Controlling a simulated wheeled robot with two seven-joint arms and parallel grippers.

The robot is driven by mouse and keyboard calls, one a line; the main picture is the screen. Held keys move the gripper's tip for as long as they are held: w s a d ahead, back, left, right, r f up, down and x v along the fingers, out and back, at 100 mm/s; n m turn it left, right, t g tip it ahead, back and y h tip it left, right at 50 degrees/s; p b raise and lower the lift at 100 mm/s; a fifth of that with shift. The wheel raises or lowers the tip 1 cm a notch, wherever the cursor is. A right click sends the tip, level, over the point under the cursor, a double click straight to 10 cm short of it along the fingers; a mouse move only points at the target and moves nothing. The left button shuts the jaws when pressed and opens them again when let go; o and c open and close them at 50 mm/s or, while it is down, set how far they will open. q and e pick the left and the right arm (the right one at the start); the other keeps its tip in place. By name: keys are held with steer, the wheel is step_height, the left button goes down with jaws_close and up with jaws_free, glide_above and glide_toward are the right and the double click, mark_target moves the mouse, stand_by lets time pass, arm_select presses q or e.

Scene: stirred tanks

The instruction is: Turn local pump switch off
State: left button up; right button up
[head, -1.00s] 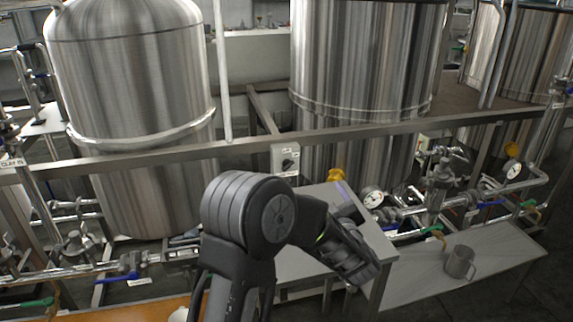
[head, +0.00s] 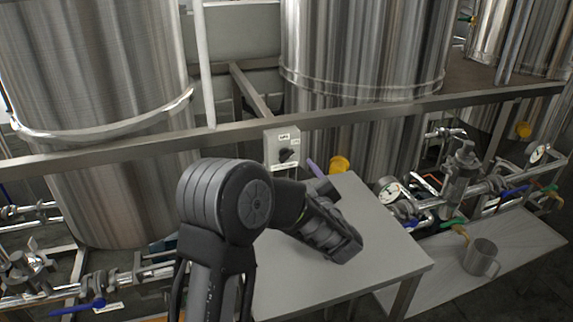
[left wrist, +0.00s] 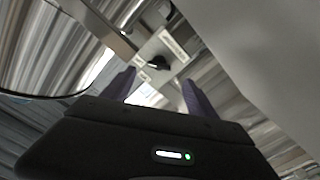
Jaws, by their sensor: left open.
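The local pump switch is a grey box (head: 282,140) with a black rotary knob (head: 287,155), fixed to the steel rail between the two large tanks. In the left wrist view the black knob (left wrist: 158,63) shows on its pale labelled plate, beyond and between the two purple fingers. My left gripper (head: 319,174) is to the right of the box and a little lower in the head view, partly hidden by my own wrist. In the left wrist view my left gripper (left wrist: 160,92) is open and empty, apart from the knob. My right gripper is not in view.
A grey table (head: 385,257) lies under my left forearm. A steel mug (head: 481,257) stands on a low bench at the right. Pipes with gauges (head: 389,190) and valves run along the right. The steel rail (head: 110,147) crosses in front of the tanks.

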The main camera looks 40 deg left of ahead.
mark_target(288, 159)
arm_select(q)
steer(key=shift+s+d+r, duration=0.1)
steer(key=shift+p+x, duration=0.5)
steer(key=shift+x, duration=3.45)
steer(key=shift+c, duration=0.6)
steer(key=c, duration=1.2)
steer(key=shift+c, duration=0.2)
